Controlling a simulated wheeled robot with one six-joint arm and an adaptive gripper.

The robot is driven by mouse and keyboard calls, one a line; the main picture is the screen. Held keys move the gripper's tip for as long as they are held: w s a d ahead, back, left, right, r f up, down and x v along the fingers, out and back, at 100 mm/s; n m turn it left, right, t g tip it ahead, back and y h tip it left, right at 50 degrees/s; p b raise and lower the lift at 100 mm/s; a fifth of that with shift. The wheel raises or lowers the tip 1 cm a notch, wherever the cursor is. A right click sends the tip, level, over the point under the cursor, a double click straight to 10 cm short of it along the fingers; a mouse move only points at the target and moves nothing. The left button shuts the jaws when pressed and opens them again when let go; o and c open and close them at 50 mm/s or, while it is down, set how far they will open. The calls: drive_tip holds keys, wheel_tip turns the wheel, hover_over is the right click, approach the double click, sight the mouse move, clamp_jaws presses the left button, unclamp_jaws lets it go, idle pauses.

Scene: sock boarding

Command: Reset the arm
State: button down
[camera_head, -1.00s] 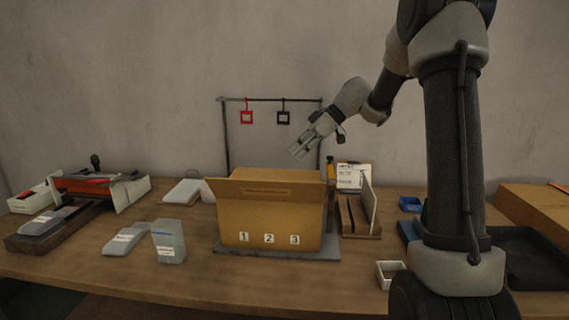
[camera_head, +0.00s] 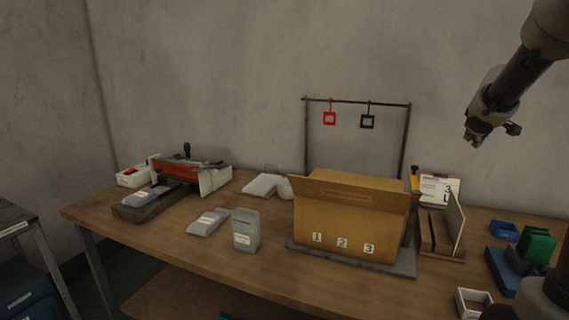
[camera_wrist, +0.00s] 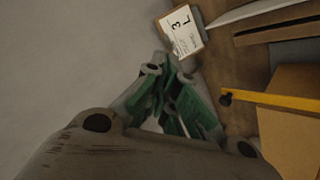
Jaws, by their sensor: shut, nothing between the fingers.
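My gripper (camera_head: 472,136) is in the air at the upper right of the head view, above the back right part of the table and pointing down. It is apart from every object. In the wrist view its green-lined fingers (camera_wrist: 170,98) come together at the tips with nothing between them. The clipboard with a white sheet (camera_wrist: 182,30) lies beyond the fingertips in the wrist view. It also shows behind the wooden slotted stand (camera_head: 440,245) in the head view.
The open cardboard box (camera_head: 350,222), marked 1, 2, 3, stands on a grey plate. Behind it is a rack (camera_head: 355,101) with red and black square tags. Grey packs (camera_head: 245,230) and an orange-topped device (camera_head: 188,172) are left. A green block (camera_head: 537,245) is right.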

drive_tip(key=s+a+f+m+g, duration=0.2)
drive_tip(key=s, duration=0.7)
drive_tip(key=s+a+f+m+g, duration=0.1)
drive_tip(key=s+m+g, duration=0.15)
drive_tip(key=s, duration=0.75)
drive_tip(key=s+a+f+y, duration=0.1)
drive_tip(key=s+a+y, duration=0.3)
drive_tip(key=s+a, duration=1.2)
drive_tip(key=shift+a+f+y, duration=0.2)
drive_tip(key=shift+f+y, duration=0.1)
drive_tip(key=shift+y, duration=0.1)
